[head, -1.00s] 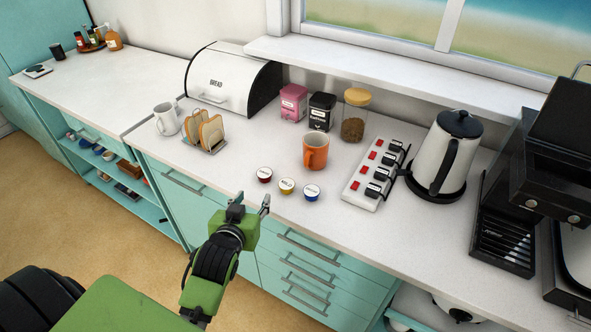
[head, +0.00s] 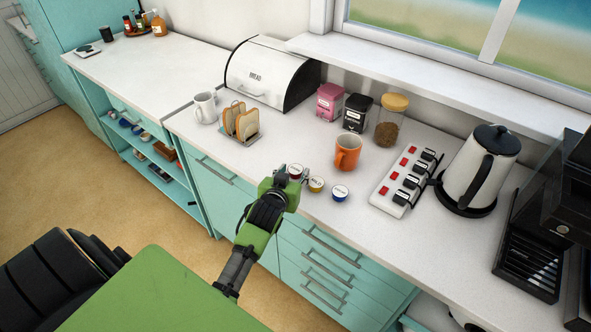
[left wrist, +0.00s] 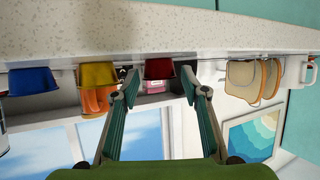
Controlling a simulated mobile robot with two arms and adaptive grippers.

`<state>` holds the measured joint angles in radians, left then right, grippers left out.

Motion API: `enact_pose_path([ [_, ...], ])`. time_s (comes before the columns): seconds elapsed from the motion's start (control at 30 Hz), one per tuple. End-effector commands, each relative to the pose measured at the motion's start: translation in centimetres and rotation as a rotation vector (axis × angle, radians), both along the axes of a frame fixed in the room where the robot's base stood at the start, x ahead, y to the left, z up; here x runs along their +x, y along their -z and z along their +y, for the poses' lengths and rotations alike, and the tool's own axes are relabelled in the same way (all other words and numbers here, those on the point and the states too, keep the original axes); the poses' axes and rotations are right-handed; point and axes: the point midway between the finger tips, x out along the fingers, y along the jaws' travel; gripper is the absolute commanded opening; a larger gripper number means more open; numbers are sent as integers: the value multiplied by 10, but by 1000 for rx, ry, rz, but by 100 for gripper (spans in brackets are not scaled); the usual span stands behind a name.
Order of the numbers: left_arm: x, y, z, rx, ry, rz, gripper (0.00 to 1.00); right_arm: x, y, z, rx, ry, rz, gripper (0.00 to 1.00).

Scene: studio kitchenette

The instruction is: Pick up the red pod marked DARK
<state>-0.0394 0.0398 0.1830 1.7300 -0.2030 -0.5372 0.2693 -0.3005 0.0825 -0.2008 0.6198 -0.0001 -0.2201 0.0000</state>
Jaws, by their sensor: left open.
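The red pod (head: 295,170) stands on the counter near its front edge, at the left end of a row of three pods. Its pale top label is too small to read for sure. My left gripper (head: 294,176) is open right at the red pod and partly hides it. In the left wrist view, which is upside down, the red pod (left wrist: 159,69) shows between the two spread fingertips of the left gripper (left wrist: 160,86). I cannot tell whether the fingers touch it. My right gripper is not in view.
A yellow pod (head: 316,184) and a blue pod (head: 340,193) stand close to the right. Behind are an orange mug (head: 347,152) and a toast rack (head: 243,128). A white switch strip (head: 404,181) and a kettle (head: 480,172) stand farther right. The counter left of the red pod is clear.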

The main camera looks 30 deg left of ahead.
Motion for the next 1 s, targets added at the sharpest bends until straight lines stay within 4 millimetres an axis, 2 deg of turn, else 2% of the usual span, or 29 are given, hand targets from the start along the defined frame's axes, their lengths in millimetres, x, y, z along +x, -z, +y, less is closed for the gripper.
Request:
enact_pose_path([
  [0.2, 20, 7, 6, 1, 0, 0, 41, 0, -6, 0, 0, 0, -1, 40],
  [0.47, 22, 10, 7, 1, 0, 0, 41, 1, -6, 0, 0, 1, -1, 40],
  [0.5, 22, 10, 7, 1, 0, 0, 39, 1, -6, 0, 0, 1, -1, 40],
  [0.57, 22, 9, 7, 1, 0, 0, 24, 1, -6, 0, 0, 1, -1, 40],
  [0.6, 22, 9, 6, 1, 0, 0, 22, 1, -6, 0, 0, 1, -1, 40],
  [1.0, 22, 7, 6, 1, 0, -1, 22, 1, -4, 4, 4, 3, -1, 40],
])
